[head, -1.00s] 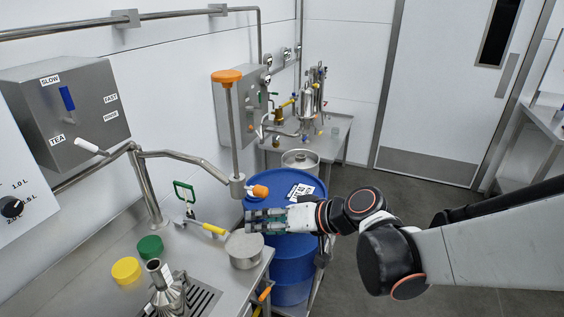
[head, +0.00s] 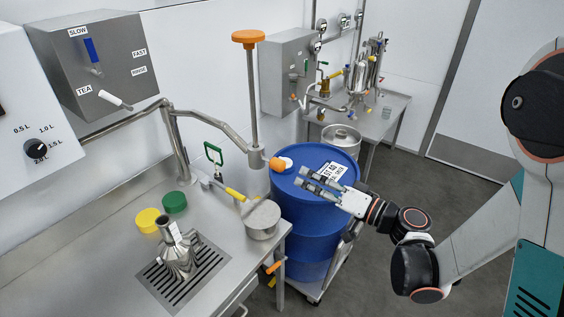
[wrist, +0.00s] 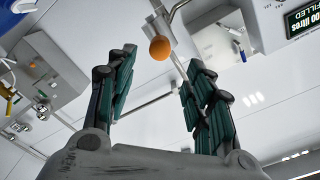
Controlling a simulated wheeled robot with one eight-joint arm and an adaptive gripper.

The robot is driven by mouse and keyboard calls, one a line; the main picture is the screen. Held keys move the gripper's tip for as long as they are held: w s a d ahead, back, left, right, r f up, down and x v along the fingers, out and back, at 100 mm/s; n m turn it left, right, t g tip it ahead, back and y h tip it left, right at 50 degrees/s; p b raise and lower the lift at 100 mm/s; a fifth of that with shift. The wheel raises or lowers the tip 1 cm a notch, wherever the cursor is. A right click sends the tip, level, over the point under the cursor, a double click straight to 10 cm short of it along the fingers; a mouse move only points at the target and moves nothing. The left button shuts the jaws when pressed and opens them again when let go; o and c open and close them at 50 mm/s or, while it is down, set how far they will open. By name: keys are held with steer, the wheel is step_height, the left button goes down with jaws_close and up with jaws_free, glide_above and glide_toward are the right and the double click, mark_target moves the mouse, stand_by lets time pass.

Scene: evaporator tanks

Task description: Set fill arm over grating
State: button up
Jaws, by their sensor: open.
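The fill arm (head: 215,128) is a bent steel pipe rising from the counter. Its outer end hangs by the left edge of the blue drum, with a tall rod topped by an orange knob (head: 248,37) and an orange ball tip (head: 277,164). The grating (head: 182,279) is set in the counter, left of the arm's end, with a steel flask (head: 176,250) standing on it. My gripper (head: 308,182) is open and empty near the drum top, right of the orange tip and apart from it. In the wrist view the orange tip (wrist: 160,48) shows between my open fingers (wrist: 163,62).
The blue drum (head: 308,232) stands on a cart beside the counter. A steel pot (head: 263,220) with a yellow-banded handle sits at the counter's right edge. Yellow (head: 147,220) and green (head: 174,202) lids lie behind the grating. A control box (head: 95,65) is on the wall.

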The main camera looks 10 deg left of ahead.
mark_target(284, 168)
steer(key=b+x, duration=0.1)
steer(key=x, duration=1)
steer(key=shift+b, duration=0.4)
jaws_close()
